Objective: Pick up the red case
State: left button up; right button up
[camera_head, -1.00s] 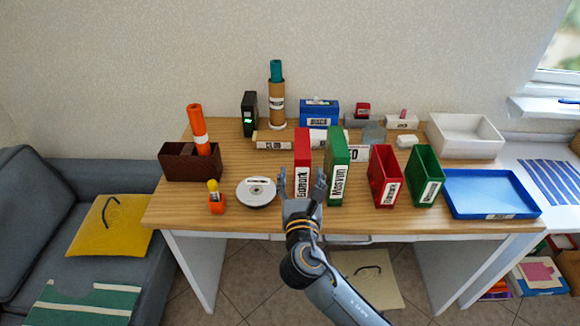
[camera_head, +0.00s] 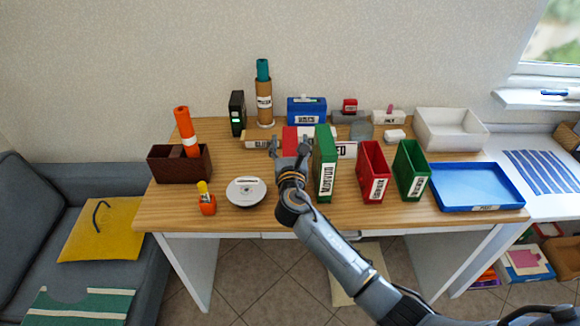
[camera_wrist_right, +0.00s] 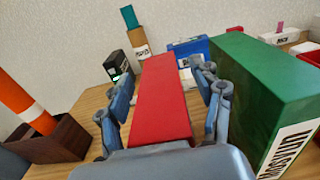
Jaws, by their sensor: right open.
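The red case (camera_head: 290,133) stands upright on the wooden desk, left of the tall green case (camera_head: 325,165). My right gripper (camera_head: 290,148) is in front of it and hides most of its front. In the right wrist view the red case (camera_wrist_right: 160,105) lies between the two open blue-grey fingers (camera_wrist_right: 163,85), one on each side. I cannot tell whether either finger touches it. The green case (camera_wrist_right: 258,100) stands close to the right finger. My left gripper is not in view.
An open red holder (camera_head: 372,172) and an open green holder (camera_head: 411,170) stand to the right. A disc stack (camera_head: 245,191) and an orange glue bottle (camera_head: 207,200) are to the left. A blue tray (camera_head: 478,187) lies at the desk's right end.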

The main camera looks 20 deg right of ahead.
jog(key=shift+c, duration=1.1)
grip_shut()
jog(key=shift+r, duration=0.1)
